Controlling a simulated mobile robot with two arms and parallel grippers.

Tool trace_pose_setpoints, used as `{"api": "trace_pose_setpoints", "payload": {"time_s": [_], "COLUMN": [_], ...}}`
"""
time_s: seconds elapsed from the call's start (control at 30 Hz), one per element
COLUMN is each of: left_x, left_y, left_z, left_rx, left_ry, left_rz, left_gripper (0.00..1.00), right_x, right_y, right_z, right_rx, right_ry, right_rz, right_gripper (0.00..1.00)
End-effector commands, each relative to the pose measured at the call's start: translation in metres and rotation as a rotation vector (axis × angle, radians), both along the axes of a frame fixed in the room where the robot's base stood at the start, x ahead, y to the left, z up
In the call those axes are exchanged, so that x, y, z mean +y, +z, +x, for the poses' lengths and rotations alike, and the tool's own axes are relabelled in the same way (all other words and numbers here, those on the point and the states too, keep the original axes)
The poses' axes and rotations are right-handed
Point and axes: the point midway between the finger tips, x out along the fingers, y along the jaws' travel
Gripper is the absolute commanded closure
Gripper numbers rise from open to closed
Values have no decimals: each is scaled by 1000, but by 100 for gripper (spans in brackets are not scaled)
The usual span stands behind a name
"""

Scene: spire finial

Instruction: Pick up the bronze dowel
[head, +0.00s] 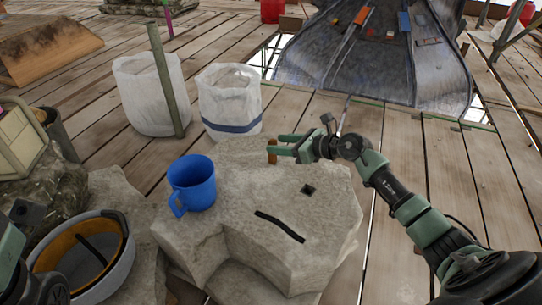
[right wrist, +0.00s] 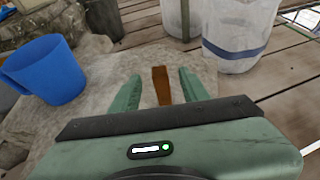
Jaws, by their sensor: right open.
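The bronze dowel (head: 272,152) is a short brown upright piece at the far edge of the pale stone block (head: 300,205). My right gripper (head: 279,144) is open at the dowel, reaching in from the right. In the right wrist view the dowel (right wrist: 161,88) shows between the two green fingers (right wrist: 160,75), with a visible gap on each side. Its lower end is hidden behind the gripper body there. My left gripper is not clearly seen; only dark arm parts show at the lower left.
A blue mug (head: 192,185) stands on the stone, left of the dowel. A black slot and a small square hole mark the stone's top. Two white bags (head: 228,100) stand behind. A white and orange helmet-like bowl (head: 82,270) lies at lower left.

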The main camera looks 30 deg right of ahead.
Motion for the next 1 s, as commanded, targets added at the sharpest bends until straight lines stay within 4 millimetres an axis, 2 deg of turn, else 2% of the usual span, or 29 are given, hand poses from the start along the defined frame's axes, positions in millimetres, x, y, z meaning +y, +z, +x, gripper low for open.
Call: {"api": "trace_pose_setpoints", "payload": {"time_s": [0.03, 0.2, 0.47, 0.5, 0.6, 0.67, 1.0], "left_x": [0, -2, -2, -2, -2, -2, -3], "left_y": [-3, 4, 7, 7, 7, 7, 7], "left_z": [-4, -10, -11, -11, -11, -11, -11], "left_rx": [-23, -56, -61, -61, -61, -61, -61], "left_ry": [0, 2, 3, 3, 3, 3, 2], "left_rz": [1, 6, 7, 7, 8, 8, 9], "left_gripper": [18, 18, 18, 18, 18, 18, 18], "right_x": [3, 12, 14, 14, 13, 13, 13], "right_y": [-7, -13, -12, -12, -12, -12, -12], "right_z": [8, 24, 26, 26, 26, 26, 26], "right_rx": [-4, 0, 1, 1, 1, 1, 2], "right_ry": [1, 0, 1, 1, 1, 1, 1], "right_rz": [4, 4, 2, 2, 2, 2, 3], "right_gripper": [55, 55, 55, 57, 85, 100, 100]}}
